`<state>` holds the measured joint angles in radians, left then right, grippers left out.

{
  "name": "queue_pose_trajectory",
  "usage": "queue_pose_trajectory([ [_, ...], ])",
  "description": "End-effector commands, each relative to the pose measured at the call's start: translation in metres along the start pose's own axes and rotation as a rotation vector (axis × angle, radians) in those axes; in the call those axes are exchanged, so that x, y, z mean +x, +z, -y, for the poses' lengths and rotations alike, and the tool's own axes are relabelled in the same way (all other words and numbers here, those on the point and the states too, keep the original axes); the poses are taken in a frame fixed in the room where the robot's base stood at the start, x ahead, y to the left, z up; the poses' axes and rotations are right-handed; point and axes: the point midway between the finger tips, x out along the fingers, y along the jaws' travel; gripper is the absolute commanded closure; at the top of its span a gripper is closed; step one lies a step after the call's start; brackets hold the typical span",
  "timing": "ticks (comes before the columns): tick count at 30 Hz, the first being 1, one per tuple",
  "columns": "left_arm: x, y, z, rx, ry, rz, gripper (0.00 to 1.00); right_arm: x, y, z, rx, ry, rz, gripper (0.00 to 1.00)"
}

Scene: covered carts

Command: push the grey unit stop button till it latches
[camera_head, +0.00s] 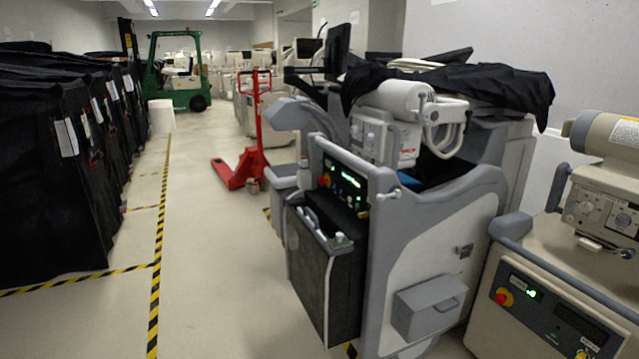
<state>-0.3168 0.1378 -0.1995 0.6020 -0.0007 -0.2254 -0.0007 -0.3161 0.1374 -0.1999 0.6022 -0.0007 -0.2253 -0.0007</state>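The grey unit (428,262) stands right of centre, a wheeled medical machine with a black panel on its side facing left. Its red stop button (326,180) shows small on the upper left of that lit control panel (345,187). I cannot tell from here whether the button is pressed in or out. Neither of my grippers is in view.
A beige unit (540,318) with its own red button (504,298) stands at the near right. Black covered carts (50,190) line the left. A red pallet jack (250,165) and green forklift (178,75) stand behind. The floor (215,270) left of the grey unit is clear.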

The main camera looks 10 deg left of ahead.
Motion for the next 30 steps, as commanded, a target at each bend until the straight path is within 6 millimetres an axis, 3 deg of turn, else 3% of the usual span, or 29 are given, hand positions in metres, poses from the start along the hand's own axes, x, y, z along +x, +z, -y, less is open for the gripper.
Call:
queue_pose_trajectory([
  [1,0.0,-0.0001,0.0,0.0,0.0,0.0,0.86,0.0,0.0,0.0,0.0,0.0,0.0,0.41],
  [3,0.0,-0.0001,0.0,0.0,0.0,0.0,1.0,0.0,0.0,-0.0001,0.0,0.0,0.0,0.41],
  [30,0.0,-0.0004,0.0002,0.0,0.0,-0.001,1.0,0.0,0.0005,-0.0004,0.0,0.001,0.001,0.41],
])
